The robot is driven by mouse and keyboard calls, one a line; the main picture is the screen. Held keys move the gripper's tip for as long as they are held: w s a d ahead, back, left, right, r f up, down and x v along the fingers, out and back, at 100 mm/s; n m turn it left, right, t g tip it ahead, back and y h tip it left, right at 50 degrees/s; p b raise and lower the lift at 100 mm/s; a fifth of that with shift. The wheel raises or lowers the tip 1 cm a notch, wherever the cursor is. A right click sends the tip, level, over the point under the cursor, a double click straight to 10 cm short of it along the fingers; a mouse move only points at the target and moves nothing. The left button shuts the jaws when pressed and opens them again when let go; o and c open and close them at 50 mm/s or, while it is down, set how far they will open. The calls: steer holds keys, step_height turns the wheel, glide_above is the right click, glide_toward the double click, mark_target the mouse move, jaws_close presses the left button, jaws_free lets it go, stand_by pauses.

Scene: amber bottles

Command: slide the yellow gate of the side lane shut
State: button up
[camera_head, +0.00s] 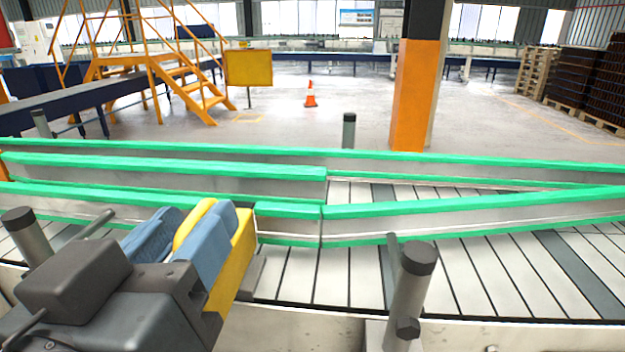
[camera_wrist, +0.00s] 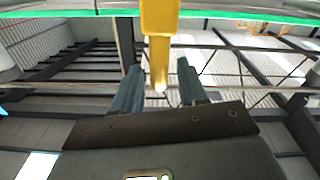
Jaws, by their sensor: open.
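The yellow gate (camera_head: 238,262) stands at the near left of the side lane, in front of the green-topped rails. A yellow upright part of it rises between the blue-grey fingers of my gripper (camera_head: 193,222). In the wrist view a yellow bar (camera_wrist: 160,22) comes down from the top and narrows to a tip between the two fingers (camera_wrist: 159,75). Gaps show on both sides of the bar, so my gripper is open around it without closing on it. My gripper hides the lower left part of the gate in the head view.
Green-topped guide rails (camera_head: 440,207) run across the slatted conveyor (camera_head: 480,270). A dark-capped grey post (camera_head: 412,290) stands at the front, right of my gripper, and another (camera_head: 26,238) at the left. An orange column (camera_head: 415,95) rises behind the rails.

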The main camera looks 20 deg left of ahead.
mark_target(204, 204)
steer(key=shift+x, duration=1.5)
jaws_close()
steer(key=shift+d, duration=0.1)
